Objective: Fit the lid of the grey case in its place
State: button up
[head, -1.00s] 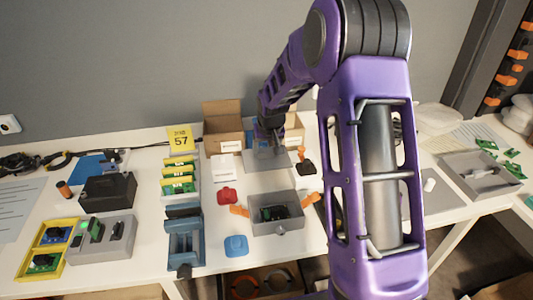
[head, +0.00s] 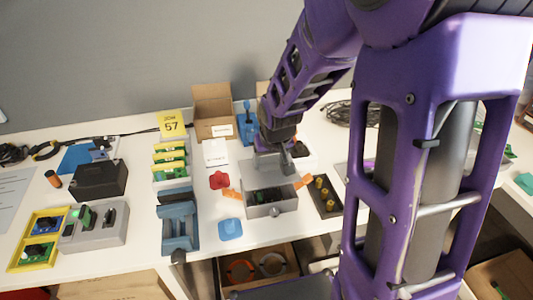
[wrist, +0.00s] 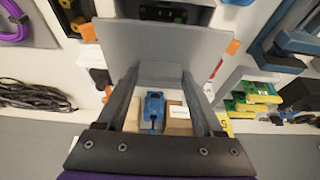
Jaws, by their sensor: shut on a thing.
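My gripper (head: 278,148) is shut on the flat grey lid (head: 270,160) and holds it by its raised middle part. In the wrist view the lid (wrist: 165,40) spreads out beyond my fingers (wrist: 162,85). The open grey case (head: 270,209) stands on the table with a dark green board inside. The lid is at the back side of the case, and the case's front part is uncovered. In the wrist view the lid hides part of the case (wrist: 205,14). Whether the lid touches the rim I cannot tell.
Orange pieces (head: 232,193) stand at both sides of the case. A red part (head: 219,180) and a blue part (head: 230,229) lie left of it. A dark tray with yellow pieces (head: 325,195) is close on the right. A cardboard box (head: 212,112) stands behind.

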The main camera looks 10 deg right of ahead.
aim_at(269, 172)
jog(key=shift+f+b, duration=1.65)
jog(key=shift+f, duration=0.5)
jog(key=shift+f, duration=0.2)
jog(key=shift+f+b, duration=0.8)
jog(key=shift+f, duration=0.2)
jog(key=o, duration=1.5)
jog(key=shift+r, duration=0.1)
jog(key=shift+p+v, duration=5.7)
jog(key=shift+v, duration=2.9)
